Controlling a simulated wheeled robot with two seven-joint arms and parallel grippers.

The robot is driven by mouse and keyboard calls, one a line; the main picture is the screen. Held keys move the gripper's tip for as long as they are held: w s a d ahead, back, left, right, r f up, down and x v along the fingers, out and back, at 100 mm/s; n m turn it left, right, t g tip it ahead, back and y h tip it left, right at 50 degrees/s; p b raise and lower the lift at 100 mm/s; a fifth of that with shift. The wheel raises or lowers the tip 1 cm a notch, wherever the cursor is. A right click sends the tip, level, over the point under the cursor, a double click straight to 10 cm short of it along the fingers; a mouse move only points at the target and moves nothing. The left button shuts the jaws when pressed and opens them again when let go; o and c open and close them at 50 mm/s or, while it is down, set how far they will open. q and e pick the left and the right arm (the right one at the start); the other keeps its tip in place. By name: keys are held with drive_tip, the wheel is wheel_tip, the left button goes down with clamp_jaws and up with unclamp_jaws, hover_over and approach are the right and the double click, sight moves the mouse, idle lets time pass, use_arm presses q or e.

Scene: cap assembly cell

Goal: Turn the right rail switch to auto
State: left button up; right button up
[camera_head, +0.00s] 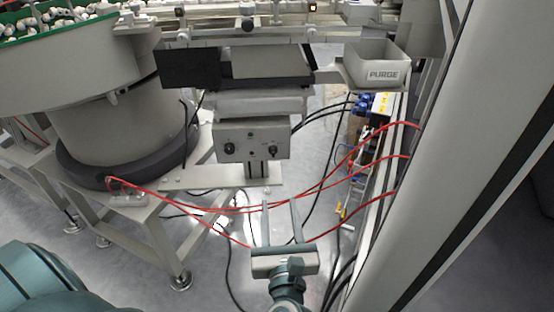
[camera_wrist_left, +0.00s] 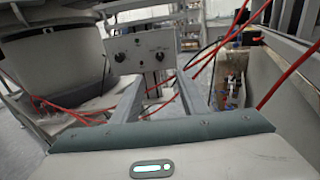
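A grey control box (camera_head: 250,137) hangs under the rail unit in the middle of the head view. Its front has a dark knob on the left (camera_head: 229,148) and a dark knob on the right, the right rail switch (camera_head: 274,149). Which way the switch points is too small to tell. In the left wrist view the box (camera_wrist_left: 143,50) and right knob (camera_wrist_left: 160,56) show beyond the fingers. My left gripper (camera_head: 279,202) is open and empty, below and in front of the box, apart from it. My right gripper is not in view.
A bowl feeder (camera_head: 110,120) on a metal frame stands to the left. Red hoses (camera_head: 330,185) cross around my left gripper. A purge bin (camera_head: 383,73) hangs at the upper right, and a pale upright post (camera_head: 450,160) stands to the right.

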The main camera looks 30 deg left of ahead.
sight(274, 153)
use_arm(q)
drive_tip(key=p+x, duration=0.1)
drive_tip(key=x, duration=1.6)
drive_tip(key=shift+w+a, duration=0.15)
drive_tip(key=shift+a, duration=0.1)
clamp_jaws()
